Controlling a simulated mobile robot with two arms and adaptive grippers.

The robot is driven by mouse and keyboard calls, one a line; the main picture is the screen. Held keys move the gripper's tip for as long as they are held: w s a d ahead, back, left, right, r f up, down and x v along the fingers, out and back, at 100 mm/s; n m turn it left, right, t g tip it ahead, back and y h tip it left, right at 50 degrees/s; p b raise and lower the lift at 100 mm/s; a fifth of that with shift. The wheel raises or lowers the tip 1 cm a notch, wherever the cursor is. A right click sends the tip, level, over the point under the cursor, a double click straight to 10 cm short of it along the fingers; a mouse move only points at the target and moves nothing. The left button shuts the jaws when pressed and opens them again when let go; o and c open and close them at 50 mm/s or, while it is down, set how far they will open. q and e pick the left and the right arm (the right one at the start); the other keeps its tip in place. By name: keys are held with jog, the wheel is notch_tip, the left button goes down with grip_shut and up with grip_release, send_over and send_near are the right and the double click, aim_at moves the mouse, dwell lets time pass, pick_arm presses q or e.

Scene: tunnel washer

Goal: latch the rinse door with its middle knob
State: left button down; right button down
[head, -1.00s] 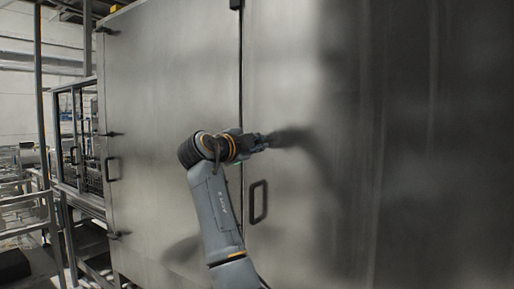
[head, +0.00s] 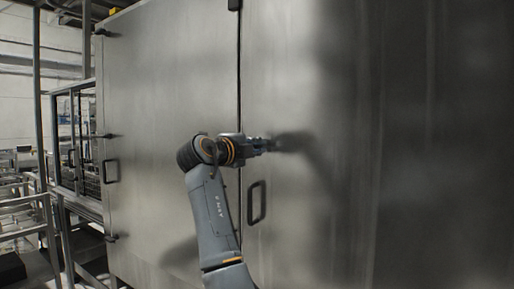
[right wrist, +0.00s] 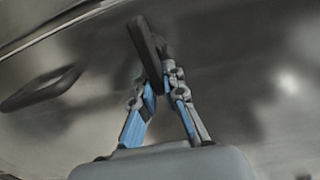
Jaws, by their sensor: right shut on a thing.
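The rinse door appears to be the brushed steel panel (head: 345,230) right of the dark vertical seam, with a black D-shaped handle (head: 257,202). The panel looks flush with its neighbour at the seam. My right gripper (head: 272,145) is at the panel, just right of the seam and above the handle. In the right wrist view its blue-padded fingers (right wrist: 158,92) are shut on a dark, elongated middle knob (right wrist: 146,45). The knob lies tilted in that view. In the head view the gripper hides the knob. My left gripper is not in view.
The handle also shows in the right wrist view (right wrist: 40,90), beside the fingers. The left steel panel (head: 170,90) has its own handle (head: 110,171) and small dark fittings along its left edge. A metal frame (head: 68,150) stands at far left.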

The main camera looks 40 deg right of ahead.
jog(key=shift+f, duration=0.1)
jog(key=c, duration=1.4)
grip_release()
jog(key=shift+d, duration=0.1)
jog(key=v, duration=1.2)
